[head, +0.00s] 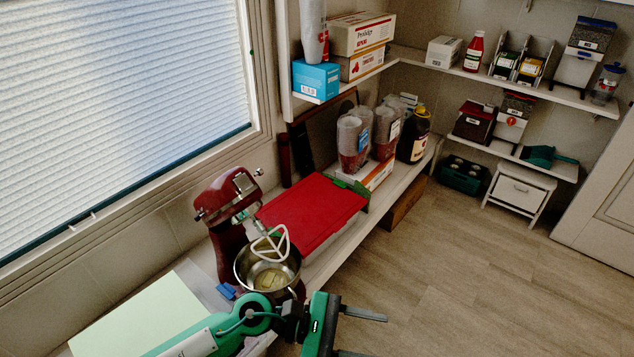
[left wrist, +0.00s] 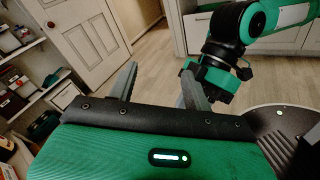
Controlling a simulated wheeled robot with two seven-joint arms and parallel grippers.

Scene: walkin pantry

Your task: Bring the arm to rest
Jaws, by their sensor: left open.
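My left arm (head: 215,335) comes in at the bottom of the head view, green and black, in front of the stand mixer. Its gripper (head: 374,334) points right, over the floor beyond the counter's edge. The two dark fingers are apart with nothing between them. In the left wrist view the open fingers (left wrist: 160,75) also stand apart and empty, with floor behind them. Part of my other arm (left wrist: 245,30) shows at the upper right of that view; no fingers of it can be made out.
The red stand mixer (head: 222,200) with its metal bowl (head: 245,272) stands close behind my left arm. A red board (head: 312,208) lies on the counter beyond it. A pale green board (head: 140,318) is at lower left. The floor (head: 450,270) at right is clear.

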